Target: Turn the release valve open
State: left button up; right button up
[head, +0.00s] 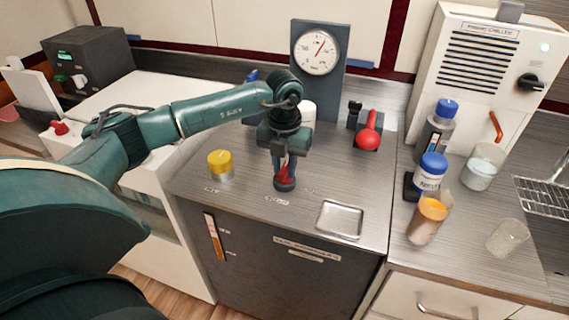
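My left gripper (285,165) points down over the metal-topped cabinet, its fingers around or just in front of a small red part on a dark round base (285,184). The fingers hide much of this part, and I cannot tell whether they grip it. A red-knobbed handle (368,138) on a dark fitting stands to the right of the gripper, apart from it. No label that I can read says which of these is the release valve. A round dial gauge (316,52) with a red needle is on the grey panel behind. My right gripper is out of view.
A yellow-topped cylinder (220,165) stands left of my gripper, and a shallow metal tray (340,219) lies to the front right. Blue-capped bottles (430,170), an orange-filled beaker (427,218) and clear beakers (507,237) stand on the right counter by a white chiller (482,85).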

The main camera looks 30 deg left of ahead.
pick_arm(q)
grip_shut()
